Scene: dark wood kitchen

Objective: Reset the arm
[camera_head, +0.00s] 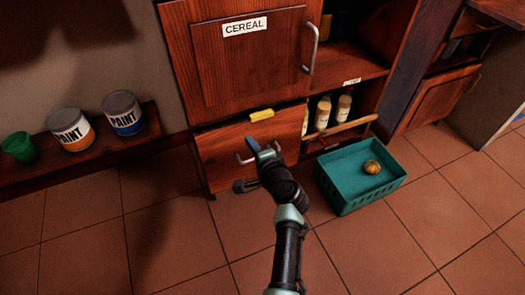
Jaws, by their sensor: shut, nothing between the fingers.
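My arm (287,255) rises from the bottom edge of the head view and reaches up to the cabinet. My gripper (254,146) is at its far end, shut and empty, in front of the wooden drawer front (220,147) with a yellow label (262,115). The drawer's metal handle (240,159) shows just left of my gripper. I cannot tell whether the gripper touches the handle, since my wrist covers part of it.
A teal crate (345,206) holding a small round brownish item (371,167) stands on the floor right of my arm. A cabinet door labelled CEREAL (245,70) is above. Bottles (323,113) stand right of the drawer. Paint cans (70,130) stand on a left bench (75,163).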

